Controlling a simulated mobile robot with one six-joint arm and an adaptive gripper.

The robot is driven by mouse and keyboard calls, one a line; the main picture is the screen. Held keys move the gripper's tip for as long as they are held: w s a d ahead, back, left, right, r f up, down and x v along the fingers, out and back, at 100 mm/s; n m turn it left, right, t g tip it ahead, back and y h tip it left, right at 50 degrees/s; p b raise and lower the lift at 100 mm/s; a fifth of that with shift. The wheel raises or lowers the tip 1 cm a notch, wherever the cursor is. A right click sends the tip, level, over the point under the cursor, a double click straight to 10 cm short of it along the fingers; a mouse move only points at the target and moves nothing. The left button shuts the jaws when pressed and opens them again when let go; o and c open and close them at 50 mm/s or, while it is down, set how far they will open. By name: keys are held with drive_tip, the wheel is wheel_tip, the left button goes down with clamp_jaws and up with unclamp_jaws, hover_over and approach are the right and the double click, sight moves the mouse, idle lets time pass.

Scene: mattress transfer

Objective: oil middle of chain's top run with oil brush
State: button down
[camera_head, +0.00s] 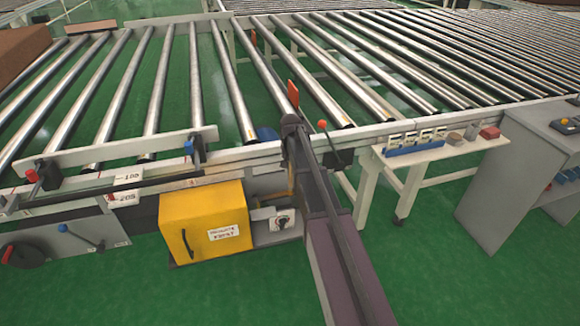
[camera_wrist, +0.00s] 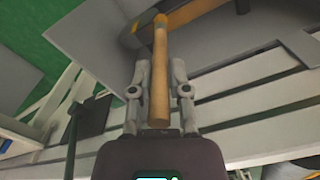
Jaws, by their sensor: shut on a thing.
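My gripper (camera_wrist: 158,82) is shut on the wooden handle of the oil brush (camera_wrist: 160,60), one finger on each side, in the wrist view. The handle runs up the picture, and its far end lies over a dark curved part by a grey plate. I cannot make out the bristles or whether they touch anything. In the head view my arm hides most of the gripper; a thin tan piece, perhaps the brush, shows just left of the arm. The chain's top run is not clearly visible in either view.
A yellow box (camera_head: 205,222) stands left of my arm, beside a small panel with a dial (camera_head: 282,222). The roller conveyor (camera_head: 230,85) lies behind. A white bench (camera_head: 430,155) with small parts and a grey cabinet (camera_head: 505,200) stand right. Green floor is open in front.

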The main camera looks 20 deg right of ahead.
drive_tip(key=shift+s, duration=0.5)
wheel_tip(320, 180, up, 6)
drive_tip(key=p, duration=0.6)
drive_tip(key=shift+r, duration=0.1)
idle(0.5)
wheel_tip(320, 180, up, 3)
drive_tip(key=p, duration=0.3)
idle(0.9)
